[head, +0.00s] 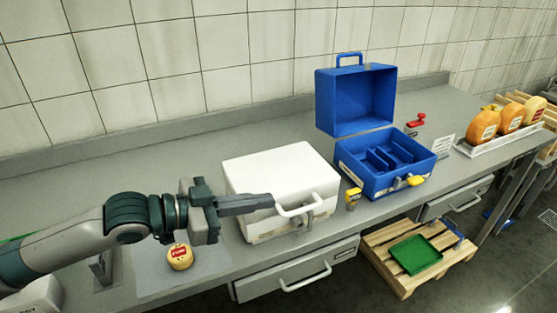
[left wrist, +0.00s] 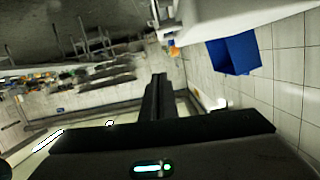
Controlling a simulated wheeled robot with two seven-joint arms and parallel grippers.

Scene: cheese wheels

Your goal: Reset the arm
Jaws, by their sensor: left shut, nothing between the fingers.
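My left gripper (head: 268,202) reaches in from the left in the head view. It is shut and empty, with its fingers together in front of the white case (head: 270,172) near its handle. I cannot tell whether it touches the case. The shut fingers also show in the left wrist view (left wrist: 158,80), pointing up the picture. My right gripper is in neither view.
A blue case (head: 355,98) stands open right of the white case. A small yellow cheese (head: 180,257) lies below my left wrist. A yellow item (head: 352,198) stands between the cases. Large cheeses (head: 482,126) sit far right. A pallet with a green tray (head: 415,254) is on the floor.

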